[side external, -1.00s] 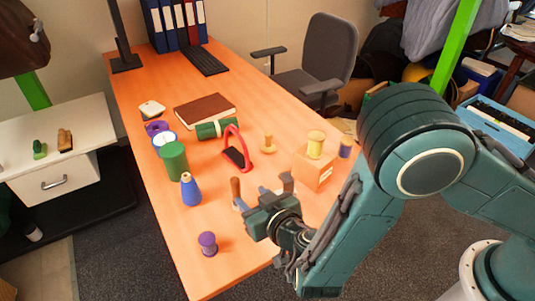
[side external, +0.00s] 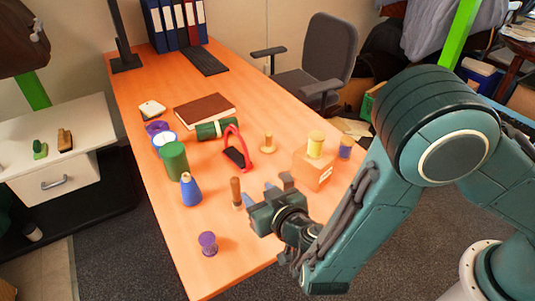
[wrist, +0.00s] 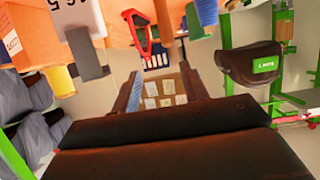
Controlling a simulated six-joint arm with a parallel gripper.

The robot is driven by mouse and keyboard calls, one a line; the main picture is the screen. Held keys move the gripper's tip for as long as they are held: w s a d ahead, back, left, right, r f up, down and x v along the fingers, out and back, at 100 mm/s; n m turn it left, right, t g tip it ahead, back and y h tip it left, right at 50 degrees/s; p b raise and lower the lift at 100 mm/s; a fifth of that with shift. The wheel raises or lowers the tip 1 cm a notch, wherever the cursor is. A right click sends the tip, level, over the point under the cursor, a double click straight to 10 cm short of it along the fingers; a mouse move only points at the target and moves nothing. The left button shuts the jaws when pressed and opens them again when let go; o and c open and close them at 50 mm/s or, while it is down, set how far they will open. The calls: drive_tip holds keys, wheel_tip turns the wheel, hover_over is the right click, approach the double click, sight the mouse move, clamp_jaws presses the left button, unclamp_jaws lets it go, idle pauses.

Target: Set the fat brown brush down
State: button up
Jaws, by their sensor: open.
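The fat brown brush (side external: 236,191) appears as a brown upright cylinder on the orange table, left of my gripper in the side view. A brown cylinder at the top of the wrist view (wrist: 165,16) looks like the same brush. My gripper (side external: 268,190) is open, near the table's front right edge, and apart from the brush. In the wrist view my gripper (wrist: 160,85) has its two dark fingers spread, with nothing between them.
Close by on the table (side external: 215,270) stand a blue cone (side external: 190,190), a purple spool (side external: 208,243), a green cylinder (side external: 174,161), a red loop-shaped thing (side external: 238,147) and an orange box (side external: 313,171) with a yellow spool (side external: 316,144). The front left is clear.

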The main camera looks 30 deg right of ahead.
drive_tip(key=s+d+r+m+g+h, duration=0.2)
drive_tip(key=d+r+g, duration=0.1)
drive_tip(key=d+r, duration=0.55)
drive_tip(key=s+d+r+m+g+h, duration=0.1)
drive_tip(key=d+r+m+g, duration=0.35)
drive_tip(key=d, duration=0.75)
drive_tip(key=s+d+r+n+y, duration=0.1)
drive_tip(key=s+d+r+n, duration=0.1)
drive_tip(key=s, duration=0.5)
drive_tip(key=s+d+r+n+y, duration=0.1)
drive_tip(key=s+d+r+n, duration=0.1)
drive_tip(key=s+r, duration=0.3)
drive_tip(key=s+d+r+n+y, duration=0.1)
drive_tip(key=s+d+r+n, duration=0.1)
drive_tip(key=s, duration=0.7)
drive_tip(key=shift+s+d+r+n+g, duration=0.2)
drive_tip(key=shift+r+n+g, duration=0.2)
drive_tip(key=shift+r, duration=0.35)
